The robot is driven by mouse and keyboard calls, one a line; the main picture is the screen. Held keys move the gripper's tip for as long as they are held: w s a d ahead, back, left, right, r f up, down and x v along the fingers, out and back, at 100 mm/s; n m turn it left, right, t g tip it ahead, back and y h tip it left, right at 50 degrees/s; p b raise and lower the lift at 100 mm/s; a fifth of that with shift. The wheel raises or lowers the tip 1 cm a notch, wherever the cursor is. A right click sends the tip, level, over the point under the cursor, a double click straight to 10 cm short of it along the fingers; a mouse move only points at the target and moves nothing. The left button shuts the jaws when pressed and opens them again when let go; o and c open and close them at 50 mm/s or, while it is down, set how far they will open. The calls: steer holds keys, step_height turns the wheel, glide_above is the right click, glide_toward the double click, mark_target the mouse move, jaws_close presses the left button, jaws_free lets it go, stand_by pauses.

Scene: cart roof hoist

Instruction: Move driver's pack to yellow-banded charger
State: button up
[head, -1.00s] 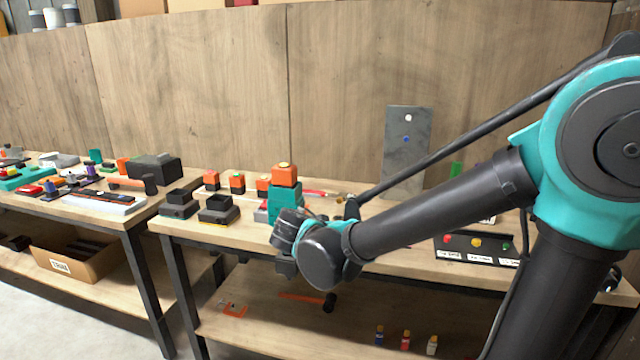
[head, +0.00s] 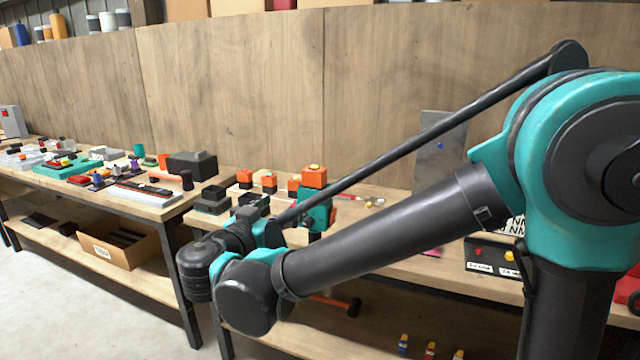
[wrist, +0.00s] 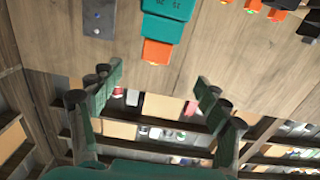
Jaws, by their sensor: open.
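The driver (head: 316,207) is teal and stands upright on the right-hand bench, with an orange pack (head: 314,177) on its top. My arm partly hides its lower part. In the wrist view the driver (wrist: 166,12) is at the top, its orange pack (wrist: 157,52) pointing down the picture. My gripper (wrist: 160,80) is open and empty there, its fingers wide apart below the pack and not touching it. A dark charger (head: 212,201) sits at the bench's left end. Another dark shape beside it is largely hidden by my arm, and I cannot make out a yellow band.
Several small orange-topped blocks (head: 269,181) stand behind the chargers. A grey upright plate (head: 440,150) stands at the back right. The left bench (head: 150,208) is crowded with parts; a cardboard box (head: 118,246) is on its lower shelf. A tall wooden wall closes the back.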

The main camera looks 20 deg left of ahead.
mark_target(311, 180)
steer(key=w, duration=1.1)
steer(key=shift+w+d+r, duration=0.1)
steer(key=shift+d+r, duration=0.05)
steer(key=shift+d, duration=0.2)
steer(key=shift+w+d, duration=0.2)
steer(key=shift+w, duration=0.75)
steer(key=shift+w+d, duration=0.2)
steer(key=shift+w, duration=0.75)
steer(key=shift+w+d, duration=0.2)
steer(key=shift+w, duration=0.75)
steer(key=c, duration=1.4)
steer(key=shift+c, duration=0.6)
steer(key=shift+r, duration=0.15)
